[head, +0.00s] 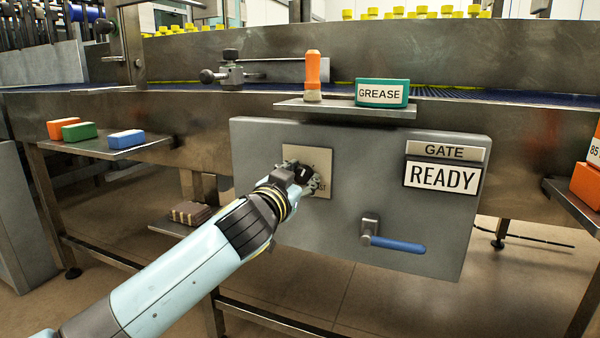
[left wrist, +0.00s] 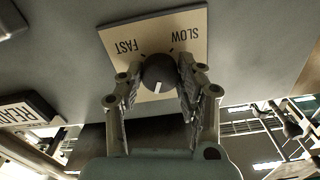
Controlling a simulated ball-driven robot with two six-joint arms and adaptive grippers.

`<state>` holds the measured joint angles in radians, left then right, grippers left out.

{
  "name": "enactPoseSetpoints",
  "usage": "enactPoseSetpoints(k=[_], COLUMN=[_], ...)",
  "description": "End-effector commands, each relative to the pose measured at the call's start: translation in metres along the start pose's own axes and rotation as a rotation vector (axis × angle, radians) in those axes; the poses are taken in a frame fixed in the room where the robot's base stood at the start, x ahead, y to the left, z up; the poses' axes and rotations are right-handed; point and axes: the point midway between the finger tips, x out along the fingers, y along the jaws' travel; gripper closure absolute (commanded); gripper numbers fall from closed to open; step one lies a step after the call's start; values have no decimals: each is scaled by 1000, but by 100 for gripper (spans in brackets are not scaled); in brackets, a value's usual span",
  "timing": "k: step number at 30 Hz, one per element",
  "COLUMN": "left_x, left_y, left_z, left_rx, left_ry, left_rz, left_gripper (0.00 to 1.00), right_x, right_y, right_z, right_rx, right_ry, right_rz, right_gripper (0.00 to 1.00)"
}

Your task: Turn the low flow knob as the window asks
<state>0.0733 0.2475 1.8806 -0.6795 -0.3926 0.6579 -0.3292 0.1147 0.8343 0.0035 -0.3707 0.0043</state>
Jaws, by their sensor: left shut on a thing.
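The black round knob (left wrist: 159,72) sits on a beige plate (left wrist: 146,28) lettered SLOW and FAST, both upside down in the left wrist view. A white mark shows on the knob's lower side there. My left gripper (head: 309,180) is shut on the knob, with one finger on each side; it also shows in the left wrist view (left wrist: 158,84). The window (head: 441,177) on the grey panel reads READY, under a GATE label (head: 446,151). My right gripper is not in view.
A blue-handled lever (head: 398,244) is at the panel's lower right. A shelf above holds an orange-topped bottle (head: 313,72) and a green GREASE box (head: 382,93). Coloured blocks (head: 81,131) lie on a left side shelf. Orange boxes (head: 586,185) stand at the right edge.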

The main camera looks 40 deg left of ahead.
Motion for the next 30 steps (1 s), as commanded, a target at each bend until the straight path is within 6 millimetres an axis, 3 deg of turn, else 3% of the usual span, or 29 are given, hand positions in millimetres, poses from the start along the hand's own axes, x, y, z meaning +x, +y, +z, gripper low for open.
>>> enactPoseSetpoints(k=[18,30], left_x=[0,0], left_y=[0,1], left_z=[-2,-1], left_rx=[581,859], left_ry=[2,1], left_rz=[0,0], left_gripper=[96,96], right_x=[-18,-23], right_y=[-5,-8], right_z=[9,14], right_rx=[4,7], right_ry=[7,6], right_rz=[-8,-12], right_gripper=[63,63])
